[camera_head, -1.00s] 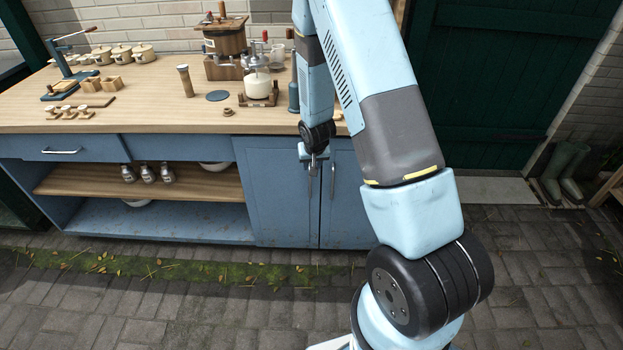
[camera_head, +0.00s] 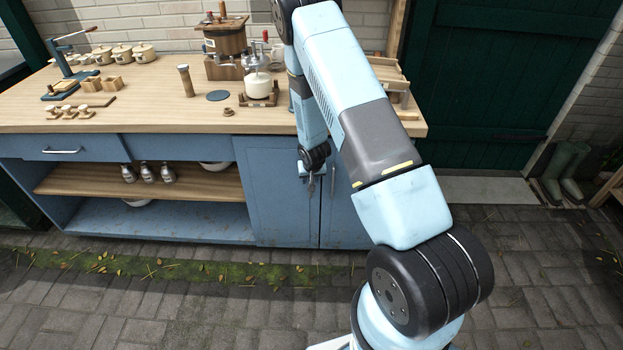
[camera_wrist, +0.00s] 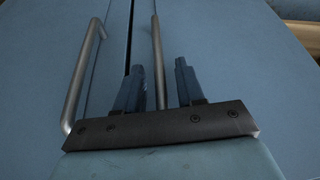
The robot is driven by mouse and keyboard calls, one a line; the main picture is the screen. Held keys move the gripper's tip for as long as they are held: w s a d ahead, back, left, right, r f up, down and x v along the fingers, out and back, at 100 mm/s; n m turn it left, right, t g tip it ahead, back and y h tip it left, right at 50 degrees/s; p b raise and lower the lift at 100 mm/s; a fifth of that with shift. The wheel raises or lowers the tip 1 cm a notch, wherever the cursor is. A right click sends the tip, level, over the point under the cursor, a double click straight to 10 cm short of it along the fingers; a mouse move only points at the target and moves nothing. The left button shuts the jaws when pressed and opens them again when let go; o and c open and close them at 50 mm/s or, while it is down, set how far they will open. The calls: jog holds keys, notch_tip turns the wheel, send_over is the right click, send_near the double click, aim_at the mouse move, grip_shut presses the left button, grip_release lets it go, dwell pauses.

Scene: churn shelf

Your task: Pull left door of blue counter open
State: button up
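The blue counter (camera_head: 205,229) has two doors side by side at its right end, both shut. The left door (camera_head: 275,195) has a thin vertical metal handle (camera_head: 311,200) near its right edge. My gripper (camera_head: 311,176) is at the upper part of that handle, partly hidden by my wrist. In the wrist view the two dark fingers of my gripper (camera_wrist: 161,82) are apart, with one handle bar (camera_wrist: 157,50) running between them. The other door's handle (camera_wrist: 82,75) is left of the fingers. Whether a finger touches the bar cannot be told.
The wooden countertop (camera_head: 150,116) holds a churn (camera_head: 225,45), a glass jar mixer (camera_head: 259,82), pots and small tools. Open shelves with several metal shakers (camera_head: 148,173) are left of the doors. The paving (camera_head: 200,310) in front of the counter is clear.

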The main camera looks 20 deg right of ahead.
jog(key=shift+f, duration=0.15)
grip_shut()
dwell(0.4)
